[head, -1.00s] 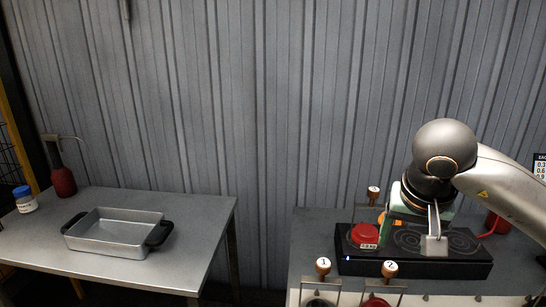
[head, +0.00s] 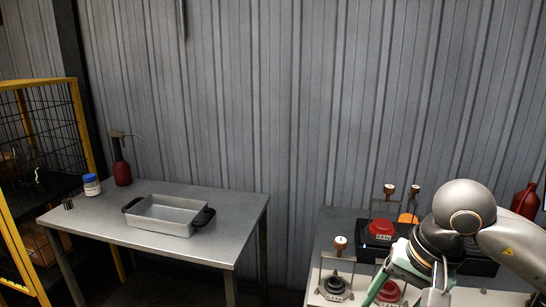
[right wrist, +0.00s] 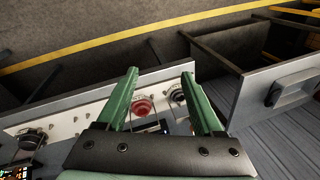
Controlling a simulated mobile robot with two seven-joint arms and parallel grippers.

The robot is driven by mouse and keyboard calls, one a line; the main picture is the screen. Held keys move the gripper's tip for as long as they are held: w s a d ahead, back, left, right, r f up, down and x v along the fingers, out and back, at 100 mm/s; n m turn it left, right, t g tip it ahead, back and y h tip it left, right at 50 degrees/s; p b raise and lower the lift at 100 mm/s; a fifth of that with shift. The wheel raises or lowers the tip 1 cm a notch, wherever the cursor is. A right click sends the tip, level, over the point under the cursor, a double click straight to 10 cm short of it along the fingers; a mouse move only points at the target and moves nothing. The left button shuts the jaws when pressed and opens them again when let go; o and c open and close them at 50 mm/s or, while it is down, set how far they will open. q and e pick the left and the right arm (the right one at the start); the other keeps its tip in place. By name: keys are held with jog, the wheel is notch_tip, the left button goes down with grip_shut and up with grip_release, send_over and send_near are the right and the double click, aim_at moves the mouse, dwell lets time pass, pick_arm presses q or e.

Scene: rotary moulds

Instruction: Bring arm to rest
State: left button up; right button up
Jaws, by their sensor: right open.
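My right arm comes in from the right in the head view. Its gripper (head: 402,277) is low over the front part of the right table, close to a red mould weight (head: 388,292) that it partly covers. In the right wrist view my right gripper (right wrist: 168,95) has its two green fingers apart, with nothing held between them. Beyond the fingers a red round part (right wrist: 142,106) and a dark round part (right wrist: 177,93) show on a pale panel. My left arm and gripper do not show.
A black plate (head: 480,262) with a red weight (head: 381,228) lies on the right table. A dark weight (head: 334,285) with a wooden-knobbed handle stands at its front. The left table (head: 225,246) holds a metal pan (head: 163,228). A yellow-framed cage (head: 78,122) stands far left. A gap separates the tables.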

jog(key=s+a+r+m+g+y, duration=0.1)
jog(key=s+a+m+g+y, duration=0.3)
jog(key=a+y, duration=0.5)
jog(key=s+a+r+m+g+y, duration=0.1)
jog(key=s+a+m+y, duration=0.4)
jog(key=a, duration=0.6)
jog(key=w+d+f+m+t, duration=0.4)
jog(key=m+t, duration=0.5)
jog(key=m, duration=0.7)
jog(key=w+d+f+m+t, duration=0.25)
jog(key=w+m+t, duration=0.6)
jog(key=m, duration=0.75)
jog(key=s+d+f+m+t+h, duration=0.2)
jog(key=d+f+m+h, duration=0.5)
jog(key=f+m, duration=0.4)
jog(key=s+d+f+m+g+h, duration=0.2)
jog(key=s+f+m+g+h, duration=0.1)
jog(key=s+f+m, duration=0.2)
jog(key=s+d+f+m+g+h+p, duration=0.1)
jog(key=s+f+m, duration=0.5)
jog(key=f, duration=0.8)
jog(key=s+d+g+h, duration=0.1)
jog(key=s+g+h, duration=0.1)
jog(key=s, duration=0.1)
jog(key=shift+d+f+g+h, duration=0.15)
jog(key=shift+d+g+h, duration=0.15)
jog(key=shift+g, duration=0.05)
